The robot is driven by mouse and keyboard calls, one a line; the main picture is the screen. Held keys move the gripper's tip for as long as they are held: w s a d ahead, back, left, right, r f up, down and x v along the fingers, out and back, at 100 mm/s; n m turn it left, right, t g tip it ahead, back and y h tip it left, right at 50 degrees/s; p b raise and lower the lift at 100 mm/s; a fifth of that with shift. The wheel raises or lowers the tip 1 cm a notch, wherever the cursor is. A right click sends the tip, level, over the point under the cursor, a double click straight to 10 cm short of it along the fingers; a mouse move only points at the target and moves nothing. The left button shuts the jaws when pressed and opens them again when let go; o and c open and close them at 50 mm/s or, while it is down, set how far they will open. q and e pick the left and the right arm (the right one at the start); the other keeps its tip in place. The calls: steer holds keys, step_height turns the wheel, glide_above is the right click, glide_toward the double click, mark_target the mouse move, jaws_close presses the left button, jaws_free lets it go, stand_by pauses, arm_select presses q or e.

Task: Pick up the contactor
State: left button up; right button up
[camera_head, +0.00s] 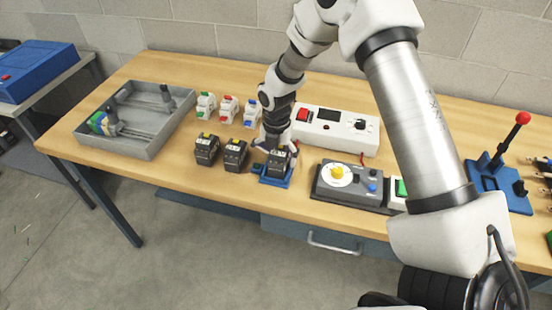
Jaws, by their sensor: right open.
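Several small dark blocks that look like contactors stand in a row near the front of the wooden bench. One contactor (278,164) sits in a blue holder (276,182). My right gripper (276,149) is directly above this one, pointing down, with its open fingers spread around the block's top. Whether the fingers touch it I cannot tell, and the gripper hides part of it. Two similar blocks stand to the left, one nearer (235,155) and one farther left (207,149). My left gripper is not in view.
White units with coloured tops (228,109) stand behind the blocks. A grey tray (150,152) with tools is at the left. A white control box (337,133) stands behind the gripper, a dark button panel (345,190) to its right. A blue lever press (497,187) is at far right.

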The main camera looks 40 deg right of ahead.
steer(key=shift+w+d+f, duration=0.15)
steer(key=shift+w+f, duration=0.1)
steer(key=shift+w, duration=0.05)
steer(key=shift+s+d+r, duration=0.1)
steer(key=shift+s+d, duration=0.05)
steer(key=shift+d, duration=0.05)
steer(key=c, duration=0.6)
steer(key=shift+s+d+r, duration=0.1)
steer(key=shift+s+r, duration=0.15)
steer(key=shift+s, duration=0.1)
steer(key=c, duration=0.5)
steer(key=shift+s+r, duration=0.15)
steer(key=shift+s, duration=0.05)
steer(key=shift+w+f, duration=0.2)
steer(key=shift+w, duration=0.25)
steer(key=shift+c, duration=0.3)
steer(key=shift+s+r, duration=0.15)
steer(key=shift+c, duration=0.3)
